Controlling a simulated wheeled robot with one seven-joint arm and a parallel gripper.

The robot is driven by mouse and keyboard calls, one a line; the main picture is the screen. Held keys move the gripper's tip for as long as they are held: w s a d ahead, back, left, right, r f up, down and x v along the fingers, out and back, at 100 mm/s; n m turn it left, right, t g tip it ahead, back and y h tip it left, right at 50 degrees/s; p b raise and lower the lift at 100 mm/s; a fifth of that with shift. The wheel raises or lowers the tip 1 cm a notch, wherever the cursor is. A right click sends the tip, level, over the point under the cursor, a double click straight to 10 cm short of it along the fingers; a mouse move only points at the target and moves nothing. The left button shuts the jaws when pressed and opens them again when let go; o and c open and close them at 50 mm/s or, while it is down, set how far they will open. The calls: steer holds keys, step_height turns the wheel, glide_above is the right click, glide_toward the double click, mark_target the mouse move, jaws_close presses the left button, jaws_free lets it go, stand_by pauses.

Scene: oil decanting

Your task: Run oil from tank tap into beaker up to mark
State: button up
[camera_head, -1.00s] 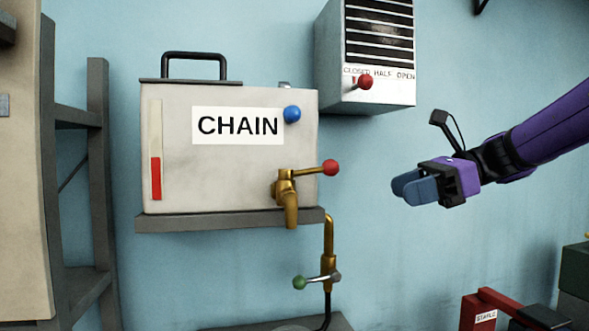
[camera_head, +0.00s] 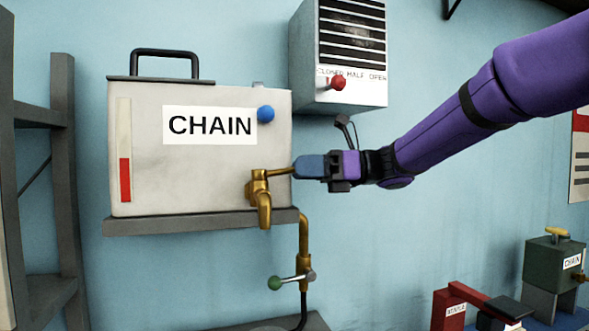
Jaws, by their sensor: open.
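The grey tank (camera_head: 190,180) labelled CHAIN stands on a wall shelf at the left. It has a red level strip at its left edge and a blue knob (camera_head: 266,114) at its upper right. Its brass tap (camera_head: 260,195) points its spout down. No beaker can be made out.
A vent box (camera_head: 342,95) with a red knob hangs above my gripper. A red stapler-like device (camera_head: 450,305) and a small green CHAIN tank (camera_head: 545,262) are at lower right.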

steer(key=shift+s+a, duration=0.1)
steer(key=shift+a, duration=0.85)
jaws_close()
steer(key=shift+s+t, duration=0.15)
steer(key=shift+t, duration=0.15)
steer(key=shift+s+d+m+t+h, duration=0.1)
steer(key=shift+s+m+t+h, duration=0.35)
steer(key=shift+m+t, duration=0.85)
steer(key=shift+s+a+m+t+h, duration=0.15)
steer(key=shift+s+m+t, duration=0.65)
steer(key=shift+t, duration=0.95)
steer(key=shift+s+d+m+t+h, duration=0.15)
steer(key=shift+s+m+t+h, duration=0.3)
steer(key=shift+m+t, duration=0.9)
steer(key=shift+n, duration=0.25)
